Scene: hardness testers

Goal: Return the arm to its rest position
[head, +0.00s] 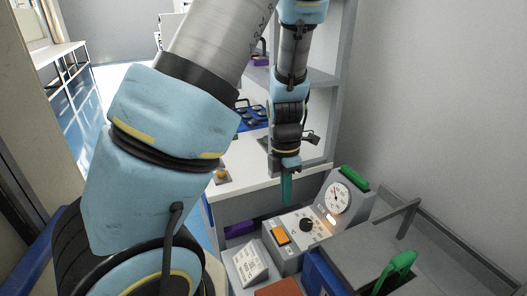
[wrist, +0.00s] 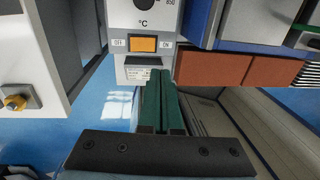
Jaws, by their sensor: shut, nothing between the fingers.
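My gripper (head: 287,190) points down in the head view, at the end of my blue and grey arm. In the wrist view my gripper (wrist: 163,88) shows two green fingers lying together. They are shut with nothing between them. In the head view the fingers hang above and to the left of a grey device with a round dial (head: 337,197), a black knob and an orange switch (head: 281,237). In the wrist view the orange switch (wrist: 143,44) sits between OFF and ON labels, just beyond the fingertips. I cannot tell the exact gap.
A white bench (head: 247,168) with a blue rack (head: 250,115) stands behind. A grey machine with a green handle (head: 397,268) is at the lower right, near the wall. Reddish-brown blocks (wrist: 210,70) lie beside the device. Blue floor (wrist: 105,105) is open at left in the wrist view.

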